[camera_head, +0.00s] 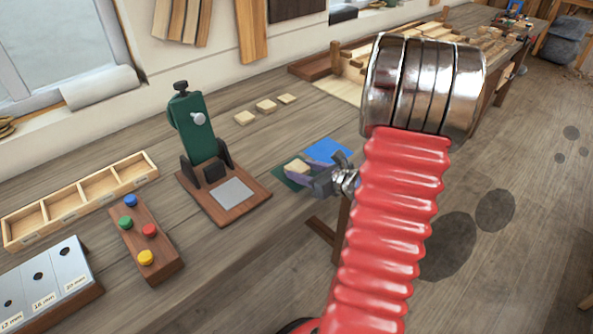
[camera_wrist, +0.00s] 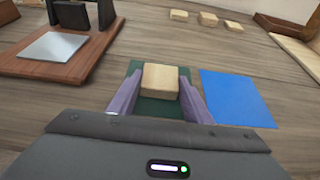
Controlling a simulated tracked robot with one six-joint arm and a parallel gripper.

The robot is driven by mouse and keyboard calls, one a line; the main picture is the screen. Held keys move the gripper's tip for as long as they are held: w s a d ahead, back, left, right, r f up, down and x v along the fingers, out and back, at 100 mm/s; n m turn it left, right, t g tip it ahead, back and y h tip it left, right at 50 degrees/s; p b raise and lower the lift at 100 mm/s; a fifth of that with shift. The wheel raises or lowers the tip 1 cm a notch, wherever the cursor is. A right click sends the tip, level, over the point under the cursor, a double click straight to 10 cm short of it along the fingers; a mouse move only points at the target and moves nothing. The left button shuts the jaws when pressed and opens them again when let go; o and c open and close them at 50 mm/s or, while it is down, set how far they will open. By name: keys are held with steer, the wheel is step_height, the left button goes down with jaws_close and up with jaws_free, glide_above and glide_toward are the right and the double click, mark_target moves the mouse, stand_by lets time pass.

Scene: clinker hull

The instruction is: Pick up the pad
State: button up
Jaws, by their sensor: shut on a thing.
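The pad, a small pale wooden block (camera_wrist: 160,81), sits between the two purple fingers of my gripper (camera_wrist: 160,95) in the wrist view. The fingers are shut on its sides. A dark green square (camera_wrist: 147,106) lies under it on the bench; I cannot tell whether the block touches it. In the head view the block (camera_head: 298,166) shows at the end of my gripper (camera_head: 303,170), near the bench's front edge. My red arm hides part of the bench to the right.
A blue square (camera_wrist: 237,98) lies right of the green one. Several similar wooden blocks (camera_head: 265,106) lie behind. A green press on a wooden base (camera_head: 243,213) stands left, beside a button board (camera_head: 162,270) and a divided tray (camera_head: 90,210).

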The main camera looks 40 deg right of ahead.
mark_target(303, 171)
steer(key=shift+c, duration=1.1)
step_height(303, 171, up, 10)
stand_by(0.5)
